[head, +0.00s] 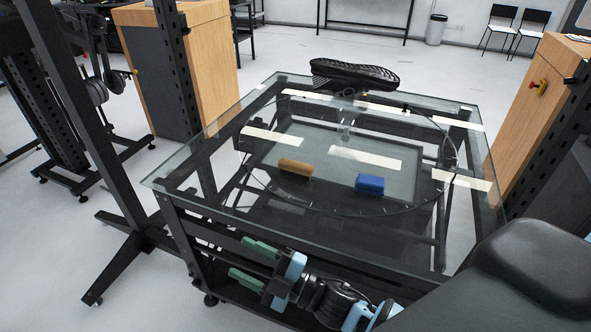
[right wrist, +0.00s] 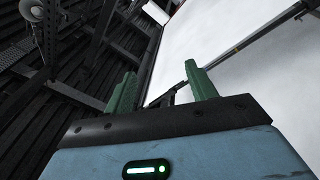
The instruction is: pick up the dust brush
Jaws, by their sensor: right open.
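A brown, rounded block (head: 295,168) and a blue block (head: 369,184) lie apart on the glass-topped table (head: 225,196) in the head view. A black, ridged, sole-like object (head: 353,74) lies at the table's far edge. I cannot tell for sure which is the dust brush; the brown block may be it. My right gripper (head: 240,258) has green fingers spread apart and empty, in front of the table's near edge, away from all three objects. In the right wrist view its fingers (right wrist: 160,82) show open with nothing between them. My left gripper is out of view.
Pale strips (head: 365,158) lie around a thin dark ring on the glass. Another wooden cabinet (head: 545,95) stands at the right. The glass around the blocks is mostly clear.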

